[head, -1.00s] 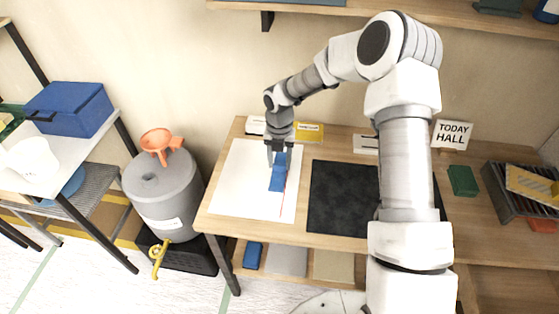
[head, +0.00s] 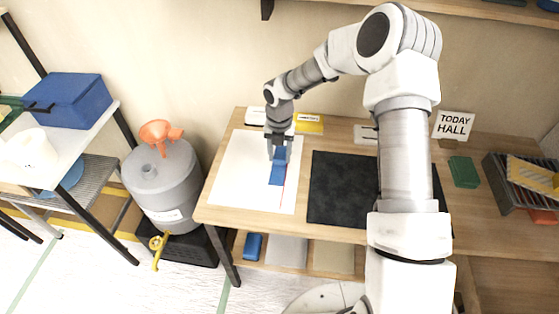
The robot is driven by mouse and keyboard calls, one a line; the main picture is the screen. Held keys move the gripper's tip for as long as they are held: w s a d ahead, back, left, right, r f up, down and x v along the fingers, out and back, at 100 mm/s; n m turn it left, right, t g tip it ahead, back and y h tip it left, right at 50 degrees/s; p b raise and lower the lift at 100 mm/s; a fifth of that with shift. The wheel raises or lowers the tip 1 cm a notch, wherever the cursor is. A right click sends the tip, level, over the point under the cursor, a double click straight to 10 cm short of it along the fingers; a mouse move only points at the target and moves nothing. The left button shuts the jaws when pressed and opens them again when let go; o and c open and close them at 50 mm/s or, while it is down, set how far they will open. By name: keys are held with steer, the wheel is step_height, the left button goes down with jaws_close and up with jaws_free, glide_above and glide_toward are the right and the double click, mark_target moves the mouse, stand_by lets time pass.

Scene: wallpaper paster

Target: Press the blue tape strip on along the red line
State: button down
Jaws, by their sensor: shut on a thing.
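The blue tape strip (head: 277,170) is over the white sheet on the wooden table, its long side running away from me. My gripper (head: 278,156) is shut on the strip's far end, pointing down. The red line (head: 283,193) shows as a thin stroke on the white sheet (head: 240,172), just right of the strip and below its near end. The upper part of the line is hidden by the strip and gripper. I cannot tell whether the strip touches the sheet.
A black mat (head: 335,190) lies right of the sheet. A yellow card (head: 309,123) and a white card stand behind it. A green block (head: 464,172) and a rack (head: 520,185) are at the right. A grey drum (head: 163,185) with an orange funnel stands left of the table.

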mark_target(280, 158)
steer(key=shift+f+b, duration=0.3)
steer(key=shift+f, duration=0.65)
stand_by(0.6)
steer(key=shift+c, duration=1.2)
jaws_free()
step_height(280, 158, up, 17)
steer(key=p, duration=0.2)
steer(key=s+d+r+m+t, duration=0.2)
steer(key=s+r+m, duration=0.4)
steer(key=s+m, duration=0.3)
steer(key=s+d+r+m+t, duration=0.1)
steer(key=s+d+r+m, duration=0.4)
steer(key=s+m, duration=0.5)
steer(key=s+d+r+m+t+p, duration=0.1)
steer(key=s+d+r+m+t, duration=0.1)
steer(key=s+d+r+m, duration=0.2)
steer(key=s+r+m, duration=0.3)
steer(key=s+m, duration=0.3)
steer(key=m, duration=0.4)
steer(key=shift+s+r+m+t, duration=0.15)
steer(key=shift+r+m+t, duration=0.15)
steer(key=shift+m, duration=0.1)
